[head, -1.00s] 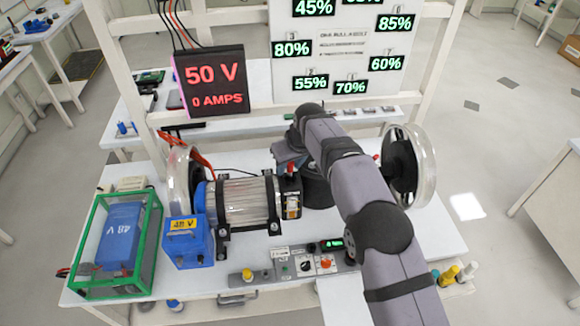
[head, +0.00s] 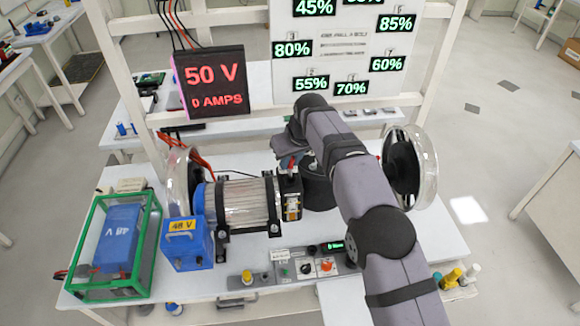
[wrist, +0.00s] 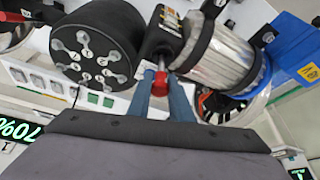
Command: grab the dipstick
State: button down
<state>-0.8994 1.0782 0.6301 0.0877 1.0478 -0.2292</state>
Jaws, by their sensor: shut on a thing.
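The dipstick (wrist: 160,84) shows a red handle between the two blue-grey fingers of my gripper (wrist: 163,90) in the wrist view. The gripper is shut on it. A short metal stem shows past the handle, toward the dark end housing (wrist: 165,38) of the motor unit. I cannot tell how much of the stem is inside the housing. In the head view, my gripper (head: 288,163) is just above the housing (head: 290,193), and a little of the red handle shows there.
A black round hub with bolts (wrist: 95,50) is close beside the gripper. The silver motor (head: 248,203), a blue 48 V box (head: 187,245) and a green-framed case (head: 115,245) stand to the left. A control panel (head: 290,268) lies in front.

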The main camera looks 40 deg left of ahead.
jog(key=shift+r, duration=0.6)
jog(key=shift+b, duration=0.6)
jog(key=b, duration=0.1)
jog(key=d+b, duration=0.1)
jog(key=shift+s+d+b, duration=0.25)
jog(key=shift+s+b, duration=0.15)
jog(key=s+d+b, duration=0.3)
jog(key=d+b, duration=0.2)
jog(key=d, duration=0.2)
jog(key=s+d+b, duration=0.4)
jog(key=d+b, duration=0.2)
jog(key=d, duration=0.1)
jog(key=shift+s+d+r, duration=0.2)
jog(key=shift+d, duration=0.05)
